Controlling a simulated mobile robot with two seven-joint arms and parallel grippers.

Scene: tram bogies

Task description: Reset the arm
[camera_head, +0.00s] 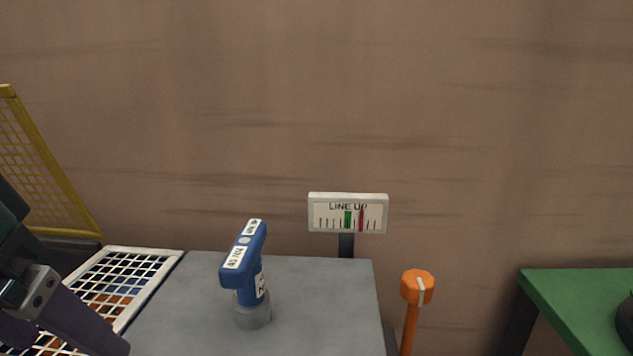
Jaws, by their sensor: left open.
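My left gripper (62,318) comes in at the lower left edge, partly cut off by the frame. It is open, with nothing seen between its fingers. It is in front of a white-rimmed mesh basket (152,283). A blue tool with white labels (245,262) stands upright on a grey table (325,310), to the right of the gripper and apart from it. My right gripper is not in view.
A "LINE UP" gauge sign (347,213) stands on a post behind the grey table. An orange-headed post (417,288) stands right of the table. A green table (585,300) is at the right. A yellow mesh panel (45,165) is at the left. The grey table's right part is clear.

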